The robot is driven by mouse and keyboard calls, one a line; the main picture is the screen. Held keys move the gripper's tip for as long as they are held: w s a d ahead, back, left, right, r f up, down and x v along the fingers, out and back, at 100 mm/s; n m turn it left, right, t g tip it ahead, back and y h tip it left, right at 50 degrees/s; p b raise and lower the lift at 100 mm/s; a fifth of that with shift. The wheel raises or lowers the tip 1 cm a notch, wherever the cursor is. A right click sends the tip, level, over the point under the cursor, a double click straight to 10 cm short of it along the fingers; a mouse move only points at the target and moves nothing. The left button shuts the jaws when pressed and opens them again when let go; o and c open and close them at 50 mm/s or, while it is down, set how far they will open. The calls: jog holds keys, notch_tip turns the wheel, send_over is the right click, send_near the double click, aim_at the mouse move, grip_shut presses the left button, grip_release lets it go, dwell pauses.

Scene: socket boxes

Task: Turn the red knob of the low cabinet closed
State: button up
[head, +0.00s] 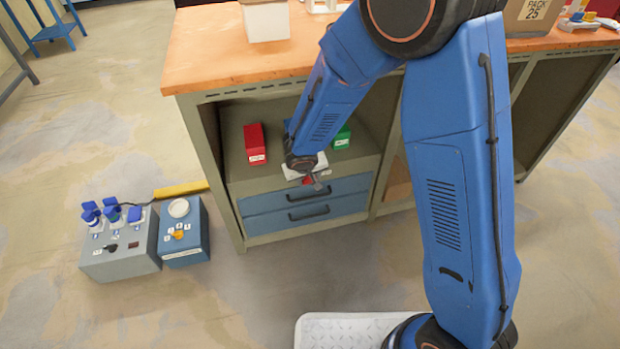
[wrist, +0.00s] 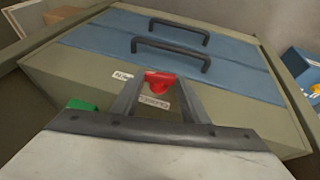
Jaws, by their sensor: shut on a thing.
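The low cabinet (head: 235,190) stands under the workbench, with two blue drawer fronts and dark handles. Its red knob (head: 307,181) sits at the front edge above the drawers and is mostly hidden by my gripper (head: 305,172). In the wrist view the red knob (wrist: 160,80) lies between the fingertips of my gripper (wrist: 160,88), which is shut on it. Small white labels with text sit beside the knob; one shows between my fingers. The knob's exact turn angle is hard to tell.
A red box (head: 254,143) and a green box (head: 342,137) stand on the cabinet shelf, either side of my arm. The orange bench top (head: 210,50) overhangs the shelf. A grey socket box (head: 120,262) and a blue box (head: 185,250) stand on the floor at left.

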aim_at(304, 184)
jog(key=h, duration=0.1)
jog(key=a+t+h, duration=0.1)
jog(key=n+h, duration=0.1)
jog(key=h, duration=0.1)
jog(key=shift+s+a+f, duration=0.15)
jog(key=shift+s+f, duration=0.05)
jog(key=shift+f, duration=0.15)
jog(key=h, duration=0.1)
jog(key=t+h, duration=0.1)
jog(key=n+h, duration=0.1)
jog(key=shift+s+a+f+t, duration=0.15)
jog(key=shift+a+f+t, duration=0.15)
jog(key=shift+a+f, duration=0.1)
jog(key=t+h, duration=0.1)
jog(key=h, duration=0.1)
jog(key=f+n+t+h, duration=0.1)
jog(key=h, duration=0.1)
jog(key=shift+a, duration=0.15)
jog(key=shift+f+n+t+h, duration=0.35)
jog(key=shift+n+t+h, duration=0.15)
jog(key=shift+t+h, duration=0.4)
jog(key=shift+h, duration=0.4)
jog(key=o, duration=1.1)
jog(key=shift+c, duration=0.2)
jog(key=shift+s+a, duration=0.1)
